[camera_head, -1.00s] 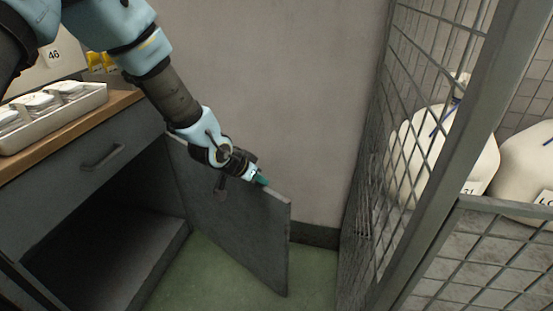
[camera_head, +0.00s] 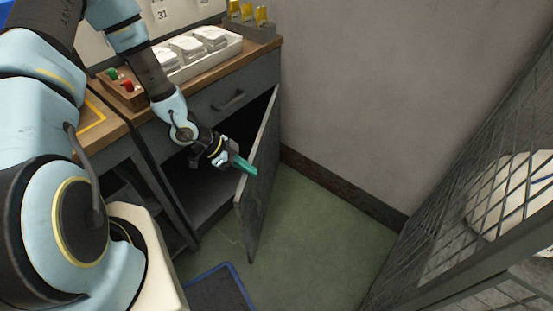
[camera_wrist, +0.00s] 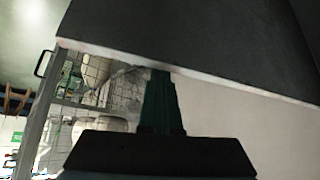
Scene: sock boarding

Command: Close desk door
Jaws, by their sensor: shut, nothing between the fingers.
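The desk door (camera_head: 260,180) is a grey panel hinged at the right side of the desk's open compartment (camera_head: 205,185). It stands open, swung outward from the desk (camera_head: 255,87). My gripper (camera_head: 250,169) has teal fingers and is shut and empty. In the wrist view the teal fingers (camera_wrist: 160,100) point at the pale edge of a dark panel, which seems to be the door (camera_wrist: 200,35).
A drawer with a handle (camera_head: 229,101) is above the compartment. A white tray (camera_head: 205,60) with packets stands on the desktop. A wire cage (camera_head: 450,240) with white sacks is at the right. Green floor is clear beside the door; a blue-edged mat (camera_head: 218,290) lies in front.

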